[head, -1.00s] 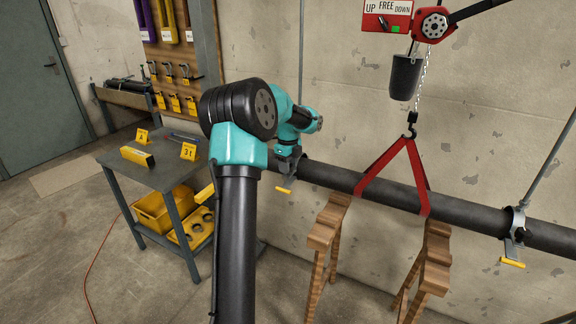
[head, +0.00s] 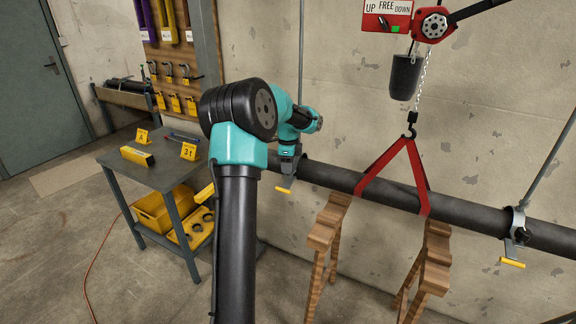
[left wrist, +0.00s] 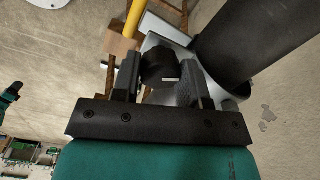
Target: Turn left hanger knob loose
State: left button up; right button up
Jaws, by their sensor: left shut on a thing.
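The left hanger (head: 287,182) holds the dark pipe (head: 330,176) near its left end, and a yellow handle (head: 283,190) sticks out below it. My left gripper (head: 288,165) is at this hanger, on its near side. In the left wrist view the black left hanger knob (left wrist: 158,65) sits between the two dark fingers, and the gripper is shut on it. The knob is hidden behind my gripper in the head view.
A red sling (head: 421,180) on a hoist hook holds the pipe's middle, above wooden trestles (head: 327,227). A second hanger (head: 517,230) with a yellow handle is at the right. A grey workbench (head: 165,170) stands at the left. The concrete wall is close behind the pipe.

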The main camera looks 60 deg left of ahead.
pick_arm(q)
jog(key=n, duration=1.5)
jog(key=shift+n, duration=0.3)
jog(key=n, duration=0.3)
jog(key=shift+n, duration=0.3)
jog(key=n, duration=0.3)
jog(key=shift+n, duration=0.3)
jog(key=n, duration=0.3)
jog(key=shift+r+n, duration=0.1)
jog(key=shift+n, duration=0.2)
jog(key=n, duration=0.4)
